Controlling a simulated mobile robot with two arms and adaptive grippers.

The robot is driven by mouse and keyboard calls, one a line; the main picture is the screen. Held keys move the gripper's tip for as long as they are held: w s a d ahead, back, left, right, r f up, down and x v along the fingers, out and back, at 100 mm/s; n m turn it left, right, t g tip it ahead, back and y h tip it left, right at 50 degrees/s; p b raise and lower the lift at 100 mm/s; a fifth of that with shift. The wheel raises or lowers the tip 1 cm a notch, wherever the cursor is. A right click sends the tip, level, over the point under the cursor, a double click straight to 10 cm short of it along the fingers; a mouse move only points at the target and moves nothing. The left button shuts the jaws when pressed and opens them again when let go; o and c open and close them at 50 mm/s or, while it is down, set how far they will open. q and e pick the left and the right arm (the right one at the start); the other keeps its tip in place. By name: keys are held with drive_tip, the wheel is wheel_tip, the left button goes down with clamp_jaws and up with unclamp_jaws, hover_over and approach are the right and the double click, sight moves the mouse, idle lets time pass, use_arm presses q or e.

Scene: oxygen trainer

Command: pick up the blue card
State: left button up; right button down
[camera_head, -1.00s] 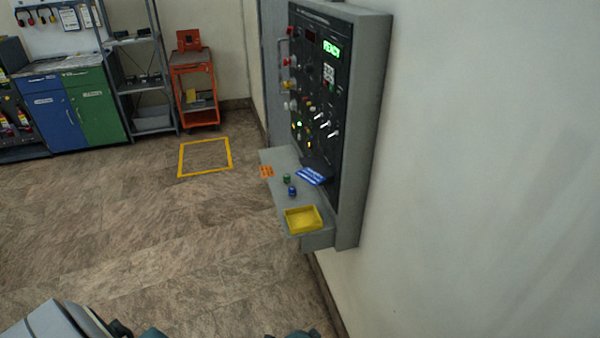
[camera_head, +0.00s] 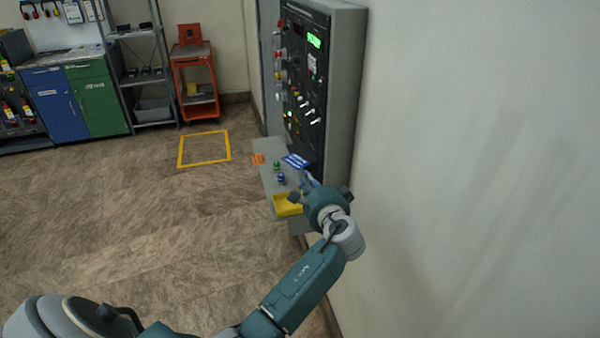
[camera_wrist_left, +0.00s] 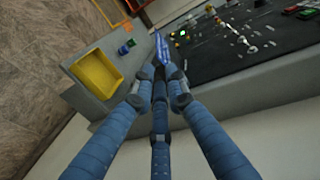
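The blue card (camera_head: 295,160) has white print and lies on the grey shelf (camera_head: 267,178) of the wall panel, against its face. My left gripper (camera_head: 309,183) is over the shelf's near right side, pointing at the card. My right gripper is not in view.
A yellow tray (camera_head: 287,205) stands at the shelf's near end, partly behind my gripper. A blue knob-like piece (camera_head: 281,178), a green one (camera_head: 276,166) and an orange card (camera_head: 258,159) are on the shelf. The control panel (camera_head: 301,95) rises behind it.

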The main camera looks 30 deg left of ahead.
sight(301, 164)
use_arm(q)
drive_tip(key=b+x, duration=0.3)
drive_tip(key=x, duration=0.4)
drive_tip(key=shift+w+a+f, duration=0.2)
drive_tip(key=shift+w, duration=0.05)
clamp_jaws()
wheel_tip(301, 164, up, 2)
drive_tip(key=shift+r+p, duration=0.25)
drive_tip(key=shift+p, duration=0.9)
drive_tip(key=shift+s, duration=0.1)
